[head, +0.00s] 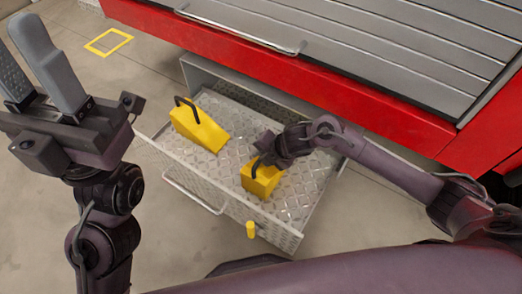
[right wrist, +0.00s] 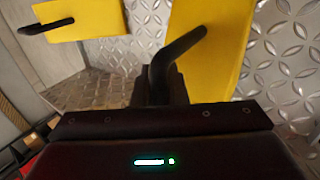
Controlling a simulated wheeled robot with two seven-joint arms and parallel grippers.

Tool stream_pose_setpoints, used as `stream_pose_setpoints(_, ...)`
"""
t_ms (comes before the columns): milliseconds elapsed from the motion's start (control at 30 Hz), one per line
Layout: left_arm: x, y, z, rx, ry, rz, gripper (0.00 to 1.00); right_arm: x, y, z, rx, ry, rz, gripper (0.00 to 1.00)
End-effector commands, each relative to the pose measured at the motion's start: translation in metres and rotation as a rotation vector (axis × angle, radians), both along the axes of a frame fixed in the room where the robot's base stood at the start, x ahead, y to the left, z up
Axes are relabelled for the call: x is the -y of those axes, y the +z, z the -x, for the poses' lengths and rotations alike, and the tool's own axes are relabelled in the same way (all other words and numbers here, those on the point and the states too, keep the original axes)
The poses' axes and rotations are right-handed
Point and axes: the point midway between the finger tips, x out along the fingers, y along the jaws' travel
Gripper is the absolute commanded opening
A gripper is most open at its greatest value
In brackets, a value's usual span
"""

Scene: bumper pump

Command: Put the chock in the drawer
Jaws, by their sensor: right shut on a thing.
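The open drawer (head: 208,160), with a diamond-plate metal floor, sticks out below the red cabinet. One yellow wedge-shaped chock (head: 259,182) with a black handle is inside the drawer toward its front right. My right gripper (head: 266,150) is over this chock, shut on its black handle (right wrist: 172,62). I cannot tell whether this chock touches the drawer floor. A second yellow chock (head: 199,127) with a black handle lies at the drawer's left; it also shows in the right wrist view (right wrist: 85,17). My left gripper (head: 22,45) is raised at the left, open and empty.
A silver handle (head: 193,192) is on the drawer's front, and a small yellow piece (head: 250,229) is at the front's right. The red cabinet (head: 330,95) overhangs the drawer's back. A yellow square outline (head: 108,41) marks the floor at upper left.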

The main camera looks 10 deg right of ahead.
Motion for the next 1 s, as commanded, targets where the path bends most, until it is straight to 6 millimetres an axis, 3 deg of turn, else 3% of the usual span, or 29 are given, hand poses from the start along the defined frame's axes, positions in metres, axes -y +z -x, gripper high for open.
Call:
stream_pose_setpoints(367, -0.002, 0.003, 0.001, 0.014, 0.003, 0.01, 0.36, -0.001, -0.003, -0.003, 0.009, -0.002, -0.005, 0.0)
stream_pose_setpoints(400, -0.002, 0.002, 0.001, 0.014, 0.003, 0.01, 0.36, 0.0, -0.007, 0.0, 0.002, -0.001, -0.001, 0.14)
stream_pose_setpoints(567, -0.002, 0.002, 0.0, 0.014, 0.004, 0.011, 0.36, 0.0, -0.007, 0.0, 0.002, -0.001, -0.001, 0.35)
stream_pose_setpoints(833, -0.001, 0.002, 0.001, 0.014, 0.003, 0.009, 0.36, 0.0, -0.006, 0.0, 0.002, -0.001, -0.001, 0.35)
stream_pose_setpoints(1000, -0.001, 0.011, 0.001, 0.014, 0.002, 0.004, 0.36, 0.006, 0.009, 0.005, 0.002, 0.0, 0.0, 0.35)
